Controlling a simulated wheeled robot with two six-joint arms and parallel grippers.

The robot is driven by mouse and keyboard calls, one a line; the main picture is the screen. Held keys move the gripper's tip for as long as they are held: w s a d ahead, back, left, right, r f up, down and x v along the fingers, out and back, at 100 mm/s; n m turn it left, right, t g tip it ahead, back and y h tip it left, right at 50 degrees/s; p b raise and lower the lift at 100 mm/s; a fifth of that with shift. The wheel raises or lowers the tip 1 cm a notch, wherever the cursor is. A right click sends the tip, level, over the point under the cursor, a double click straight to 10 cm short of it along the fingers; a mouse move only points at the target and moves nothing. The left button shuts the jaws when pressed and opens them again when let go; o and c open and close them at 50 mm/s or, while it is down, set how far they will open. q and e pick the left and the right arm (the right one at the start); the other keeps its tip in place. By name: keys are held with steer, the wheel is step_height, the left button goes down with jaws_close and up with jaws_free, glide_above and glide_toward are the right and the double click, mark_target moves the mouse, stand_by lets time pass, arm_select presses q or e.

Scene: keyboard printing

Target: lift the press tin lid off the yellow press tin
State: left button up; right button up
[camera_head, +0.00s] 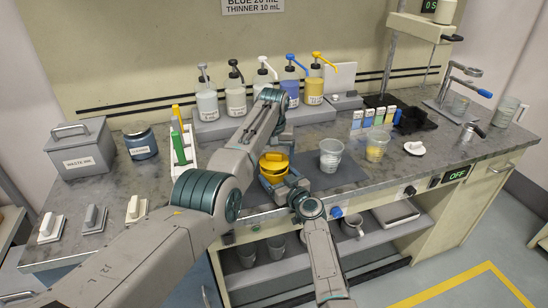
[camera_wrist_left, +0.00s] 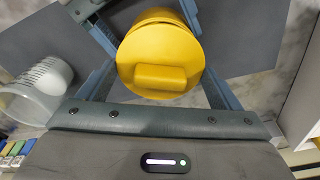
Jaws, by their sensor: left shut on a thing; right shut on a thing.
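The yellow press tin (camera_head: 272,178) stands on the dark mat in the middle of the bench, partly hidden by my grippers. The yellow press tin lid (camera_head: 275,157) is right above it; it fills the upper middle of the left wrist view (camera_wrist_left: 160,77), with a raised block on top. My left gripper (camera_head: 276,152) reaches in from above and is shut on the lid, one finger on each side. My right gripper (camera_head: 280,182) comes in low from the front and is shut on the tin's body. I cannot tell how far lid and tin are apart.
Pump bottles (camera_head: 237,97) line the back. A white rack (camera_head: 183,150) is left, near a grey waste ink box (camera_head: 75,149). The mat (camera_head: 345,168) has some free room.

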mark_target(274, 154)
arm_select(q)
steer(key=shift+r, duration=0.45)
steer(key=shift+r, duration=0.1)
steer(key=shift+r, duration=2.4)
arm_select(e)
steer(key=o, duration=1.3)
